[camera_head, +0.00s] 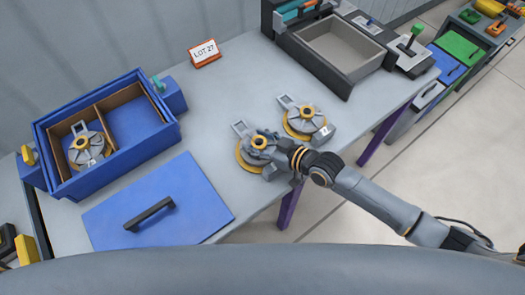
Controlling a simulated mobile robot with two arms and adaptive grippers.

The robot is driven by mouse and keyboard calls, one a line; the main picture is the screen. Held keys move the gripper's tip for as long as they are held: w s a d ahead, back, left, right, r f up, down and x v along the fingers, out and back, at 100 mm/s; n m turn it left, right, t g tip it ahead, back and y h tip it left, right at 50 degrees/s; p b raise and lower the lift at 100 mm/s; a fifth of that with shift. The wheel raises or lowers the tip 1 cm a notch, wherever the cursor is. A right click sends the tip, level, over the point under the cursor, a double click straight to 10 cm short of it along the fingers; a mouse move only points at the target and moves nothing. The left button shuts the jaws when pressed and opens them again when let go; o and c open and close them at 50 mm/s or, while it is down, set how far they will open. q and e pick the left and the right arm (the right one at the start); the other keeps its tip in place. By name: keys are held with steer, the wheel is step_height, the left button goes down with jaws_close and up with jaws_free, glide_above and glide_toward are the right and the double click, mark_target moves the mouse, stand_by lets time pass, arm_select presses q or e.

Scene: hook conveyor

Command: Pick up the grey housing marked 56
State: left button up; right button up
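Three grey housings with yellow rings are in view. One housing (247,150) lies on the grey table, with my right gripper (270,146) over its right side. The gripper and wrist hide part of it, including any label. A second housing (302,118) lies just behind it to the right, with a small white label too small to read. A third housing (84,148) sits in the left compartment of the blue box (120,162), its label also unreadable. I cannot tell which is marked 56, or whether the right fingers are closed. My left gripper is not in view.
A blue lid (190,210) with a black handle lies in front of the box. A "LOT 27" sign (204,53) stands at the back. A grey tray (340,50) stands back right. The table between sign and housings (235,90) is clear.

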steer(key=shift+d+f, duration=0.1)
steer(key=shift+f, duration=0.1)
jaws_close()
steer(key=shift+r, duration=0.15)
